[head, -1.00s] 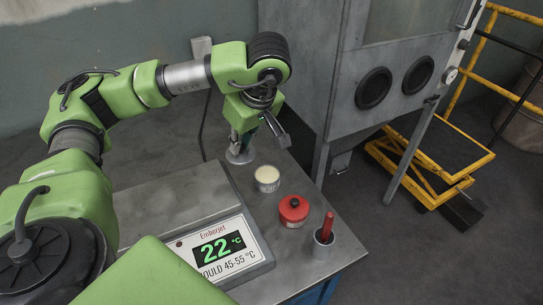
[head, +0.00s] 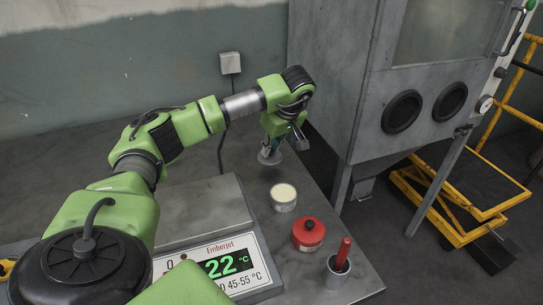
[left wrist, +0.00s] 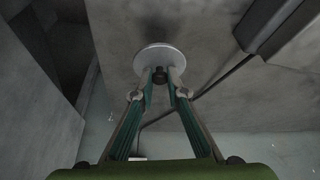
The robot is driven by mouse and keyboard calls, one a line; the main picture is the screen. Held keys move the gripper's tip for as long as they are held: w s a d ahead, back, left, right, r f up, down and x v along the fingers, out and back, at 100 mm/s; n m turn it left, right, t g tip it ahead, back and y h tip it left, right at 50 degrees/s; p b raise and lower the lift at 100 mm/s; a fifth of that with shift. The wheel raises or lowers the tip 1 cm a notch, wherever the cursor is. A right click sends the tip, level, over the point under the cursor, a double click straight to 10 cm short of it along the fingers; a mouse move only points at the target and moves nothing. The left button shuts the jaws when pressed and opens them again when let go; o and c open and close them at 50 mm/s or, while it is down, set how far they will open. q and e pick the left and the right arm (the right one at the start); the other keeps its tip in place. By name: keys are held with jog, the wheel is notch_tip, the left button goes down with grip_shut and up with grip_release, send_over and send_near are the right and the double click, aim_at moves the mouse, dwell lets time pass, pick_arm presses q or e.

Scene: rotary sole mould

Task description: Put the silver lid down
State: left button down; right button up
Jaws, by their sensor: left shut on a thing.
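The silver lid (head: 270,157) is a small, pale metal disc with a knob. My left gripper (head: 268,145) is shut on the lid's knob and points down over the back part of the bench. In the left wrist view the lid (left wrist: 160,59) sits at the fingertips (left wrist: 160,80), with a dark shadow on the surface beyond it. The lid looks a little above the bench; the exact gap is hard to tell. An open tin (head: 284,198) with a cream filling stands in front of the lid, apart from it. My right gripper is not in view.
A red tin (head: 308,233) and a metal cup (head: 337,272) holding a red stick stand near the bench's right edge. A hot plate (head: 205,210) with a 22 °C display is on the left. A grey cabinet (head: 365,90) stands behind to the right.

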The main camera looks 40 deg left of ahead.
aim_at(272, 155)
pick_arm(q)
jog(key=shift+w+a+f, duration=0.15)
jog(key=shift+w+f, duration=0.15)
jog(key=shift+f, duration=0.15)
notch_tip(272, 155, down, 2)
jog(key=shift+f+p, duration=0.15)
jog(key=shift+p, duration=0.4)
jog(key=shift+f, duration=0.45)
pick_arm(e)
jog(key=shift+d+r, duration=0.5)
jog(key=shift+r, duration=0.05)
pick_arm(q)
jog(key=shift+f, duration=0.15)
jog(key=c, duration=2)
grip_release()
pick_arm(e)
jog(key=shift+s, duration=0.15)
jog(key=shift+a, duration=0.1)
